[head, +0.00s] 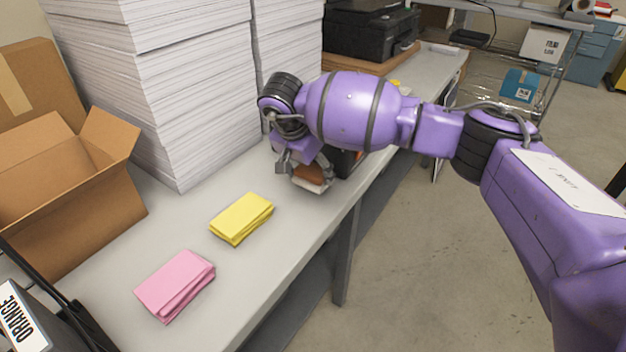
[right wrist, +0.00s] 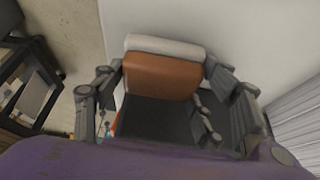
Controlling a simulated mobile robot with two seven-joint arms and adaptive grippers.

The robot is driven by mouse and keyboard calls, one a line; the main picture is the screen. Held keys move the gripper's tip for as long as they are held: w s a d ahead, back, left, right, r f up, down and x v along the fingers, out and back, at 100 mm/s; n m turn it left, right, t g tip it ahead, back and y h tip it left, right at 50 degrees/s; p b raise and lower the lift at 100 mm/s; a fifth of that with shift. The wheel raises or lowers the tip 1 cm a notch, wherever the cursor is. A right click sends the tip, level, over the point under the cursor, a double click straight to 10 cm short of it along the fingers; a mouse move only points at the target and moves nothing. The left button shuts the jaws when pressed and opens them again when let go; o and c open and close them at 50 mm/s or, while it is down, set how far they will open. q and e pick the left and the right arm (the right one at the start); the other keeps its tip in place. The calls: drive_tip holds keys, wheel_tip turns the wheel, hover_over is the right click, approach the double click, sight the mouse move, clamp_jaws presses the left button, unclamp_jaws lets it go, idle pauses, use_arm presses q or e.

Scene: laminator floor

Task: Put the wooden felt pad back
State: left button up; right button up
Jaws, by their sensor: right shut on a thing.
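The wooden felt pad, a brown wooden block with a whitish felt layer, is at my right gripper (head: 308,172) in the head view, low at the table surface. In the right wrist view the pad (right wrist: 162,72) lies between the two fingers of my right gripper (right wrist: 165,95), which is shut on it. The felt side faces away from the palm. A dark thing (head: 345,160) stands right behind the gripper in the head view, mostly hidden by my arm. My left gripper is not in view.
On the grey table (head: 290,240) lie a folded yellow cloth (head: 242,218) and a folded pink cloth (head: 176,286). Tall paper stacks (head: 190,90) and an open cardboard box (head: 60,190) stand along the left. A black printer (head: 370,30) is at the back.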

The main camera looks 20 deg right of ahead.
sight(313, 181)
drive_tip(key=shift+w+d+f+p, duration=0.15)
drive_tip(key=shift+f+p, duration=0.15)
drive_tip(key=shift+f, duration=1.45)
drive_tip(key=shift+f, duration=0.15)
drive_tip(key=o, duration=1.2)
drive_tip(key=v, duration=1.2)
drive_tip(key=shift+b, duration=0.3)
